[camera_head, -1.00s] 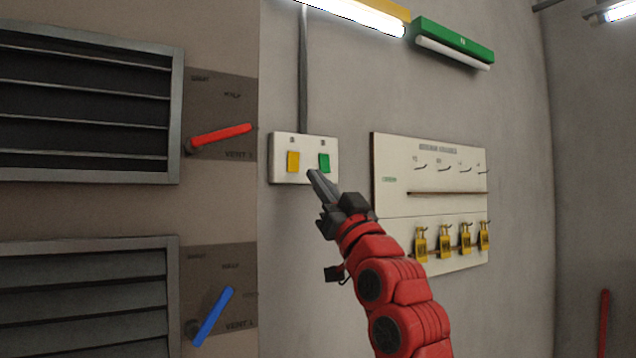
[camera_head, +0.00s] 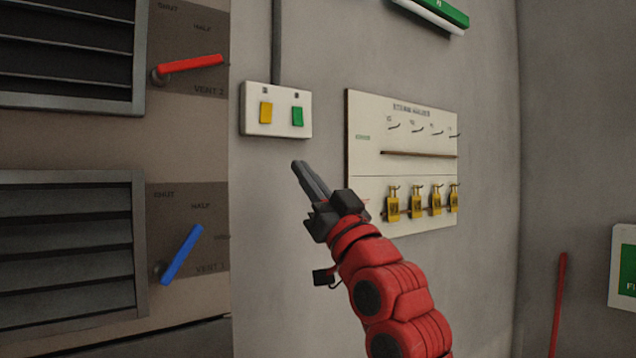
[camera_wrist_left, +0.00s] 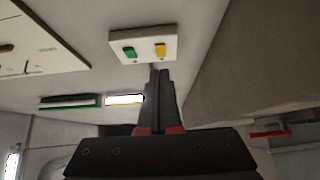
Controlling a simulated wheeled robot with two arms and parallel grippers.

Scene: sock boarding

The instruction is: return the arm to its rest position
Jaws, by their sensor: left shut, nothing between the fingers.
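My left gripper (camera_head: 300,168) is shut and empty, on a red arm that rises from the bottom of the head view. Its fingertips point up and left, just below a white switch box (camera_head: 277,126) on the wall, and look apart from it. The box has a yellow switch (camera_head: 265,112) and a green switch (camera_head: 298,116). In the left wrist view the shut fingers (camera_wrist_left: 160,75) point at the same box (camera_wrist_left: 144,57). My right gripper is not in view.
A white board (camera_head: 366,150) with hooks and several yellow padlocks (camera_head: 392,203) hangs right of the gripper. On the left are louvred vents (camera_head: 65,245), a red lever (camera_head: 195,64) and a blue lever (camera_head: 183,252). A red pole (camera_head: 559,300) stands far right.

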